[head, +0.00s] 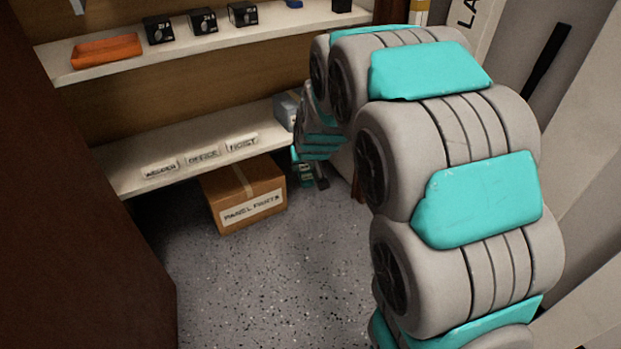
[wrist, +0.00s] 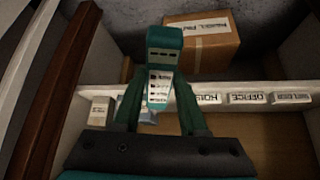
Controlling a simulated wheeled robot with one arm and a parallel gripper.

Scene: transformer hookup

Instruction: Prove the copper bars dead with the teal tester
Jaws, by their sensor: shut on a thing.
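The teal tester (wrist: 164,62) stands between the fingers of my gripper (wrist: 160,108) in the wrist view. It has a teal top and a pale face with dark markings. My gripper is shut on it and holds it in the air, in front of the lower shelf. In the head view, my arm covers much of the right side. My gripper (head: 318,178) shows only in part there, low beside the end of the lower shelf. The copper bars are not seen in either view.
A lower shelf (head: 122,183) carries labels reading WELDER, OFFICE and HOIST. A cardboard box (head: 226,186) stands on the floor below it. An upper shelf (head: 130,68) holds an orange tray (head: 106,51) and several black devices (head: 203,22). Speckled floor (head: 270,285) lies clear in front.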

